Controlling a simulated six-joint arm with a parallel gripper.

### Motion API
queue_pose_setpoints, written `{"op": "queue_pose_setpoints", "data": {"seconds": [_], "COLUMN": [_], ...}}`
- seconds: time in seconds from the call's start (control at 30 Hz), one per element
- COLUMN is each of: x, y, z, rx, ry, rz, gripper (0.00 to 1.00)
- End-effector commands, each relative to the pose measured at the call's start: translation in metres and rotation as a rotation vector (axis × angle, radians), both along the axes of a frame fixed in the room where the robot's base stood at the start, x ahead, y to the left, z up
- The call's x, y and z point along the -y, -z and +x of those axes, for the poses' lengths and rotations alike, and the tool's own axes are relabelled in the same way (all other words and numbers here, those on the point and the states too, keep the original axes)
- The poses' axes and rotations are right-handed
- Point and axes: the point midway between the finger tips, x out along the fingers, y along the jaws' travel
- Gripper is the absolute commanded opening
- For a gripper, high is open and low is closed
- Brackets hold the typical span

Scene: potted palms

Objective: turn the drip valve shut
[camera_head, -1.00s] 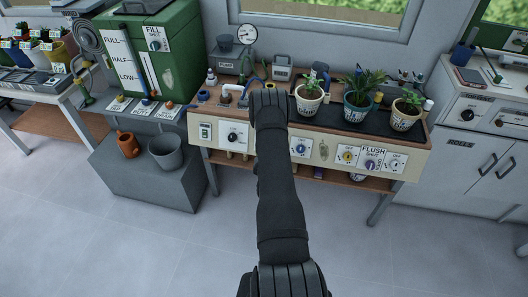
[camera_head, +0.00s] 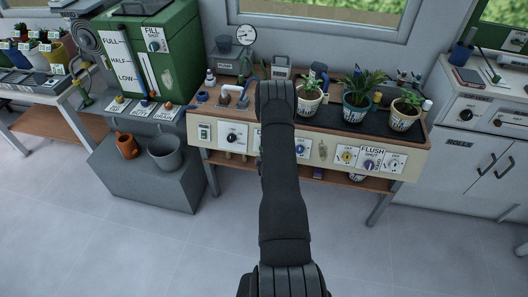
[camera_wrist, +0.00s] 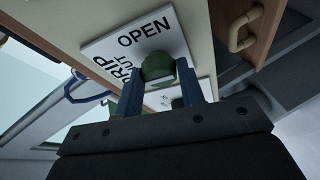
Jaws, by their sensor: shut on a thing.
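The drip valve is a round green knob (camera_wrist: 158,64) on a white plate (camera_wrist: 112,52) in the wrist view. The plate reads DRIP and OPEN, and part of SHUT shows beside the knob. My gripper (camera_wrist: 160,80) is shut on the knob, with one blue finger on each side of it. The knob's pointer is hidden, so I cannot tell its exact setting. In the head view my own arm covers my gripper and the drip valve on the front of the bench (camera_head: 222,134).
Other dials are close by on the bench front, including a flush valve (camera_head: 370,163) to the right. Potted palms (camera_head: 360,95) stand on the bench top. A wooden handle (camera_wrist: 242,28) shows right of the plate. Floor in front is clear.

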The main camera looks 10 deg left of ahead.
Motion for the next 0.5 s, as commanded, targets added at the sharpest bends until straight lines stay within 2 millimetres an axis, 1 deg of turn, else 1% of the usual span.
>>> {"op": "queue_pose_setpoints", "data": {"seconds": [0.23, 0.27, 0.33, 0.37, 0.5], "x": [0.0008, 0.0007, 0.0006, 0.0005, 0.0003], "y": [-0.0001, -0.0001, -0.0002, -0.0001, -0.0002], "z": [0.0004, 0.0005, 0.0005, 0.0004, 0.0004], "rx": [0.001, 0.001, 0.001, 0.001, 0.001], "ry": [0.002, 0.002, 0.002, 0.001, 0.001], "rz": [0.0, 0.0, 0.0, 0.0, 0.0], "gripper": [0.13, 0.41, 0.55, 0.57, 0.57]}}
